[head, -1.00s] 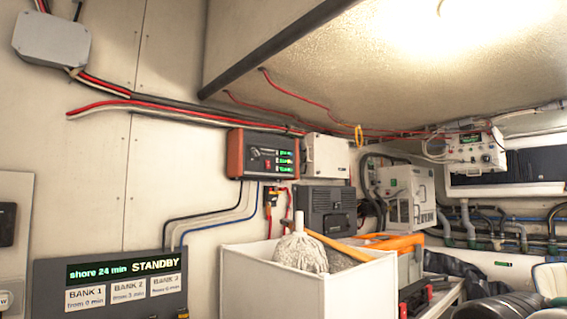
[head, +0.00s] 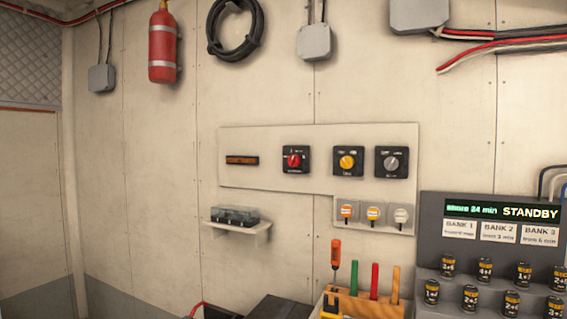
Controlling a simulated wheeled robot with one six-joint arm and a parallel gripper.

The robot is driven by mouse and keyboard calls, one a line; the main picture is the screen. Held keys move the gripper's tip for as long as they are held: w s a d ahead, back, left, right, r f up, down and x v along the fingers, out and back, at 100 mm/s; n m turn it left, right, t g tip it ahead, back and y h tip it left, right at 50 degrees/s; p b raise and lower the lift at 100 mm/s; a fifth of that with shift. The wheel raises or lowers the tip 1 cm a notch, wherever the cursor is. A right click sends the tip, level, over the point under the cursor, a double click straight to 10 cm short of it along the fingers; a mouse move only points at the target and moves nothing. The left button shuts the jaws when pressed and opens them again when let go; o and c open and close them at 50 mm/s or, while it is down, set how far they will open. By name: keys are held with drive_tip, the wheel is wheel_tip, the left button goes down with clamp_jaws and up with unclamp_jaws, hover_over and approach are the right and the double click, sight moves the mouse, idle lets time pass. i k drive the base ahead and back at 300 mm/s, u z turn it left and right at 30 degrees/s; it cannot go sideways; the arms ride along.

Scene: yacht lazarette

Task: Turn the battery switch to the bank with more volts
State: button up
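A pale panel (head: 265,181) on the wall carries three dark square rotary switches: one with a red knob (head: 294,160), one with a yellow knob (head: 347,162) and one with a grey knob (head: 391,163). Their labels are too small to read, so I cannot tell which is the battery switch or where each points. A small dark display (head: 241,160) sits left of them; no volts are readable on it. A grey board (head: 432,235) at right reads "shore 24 min STANDBY" above labels BANK 1, BANK 2 and BANK 3. My gripper is not in view.
A shelf (head: 240,230) holds a dark box. A wooden tool rack (head: 362,303) with upright handles stands lower down. Several dark numbered cylinders (head: 470,296) sit on the board. A fire extinguisher (head: 163,45) hangs upper left.

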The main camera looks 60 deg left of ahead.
sight(293, 161)
drive_tip(key=u, duration=0.05)
drive_tip(key=k, duration=0.25)
drive_tip(key=u, duration=2.8)
drive_tip(key=i, duration=2.15)
drive_tip(key=z, duration=0.35)
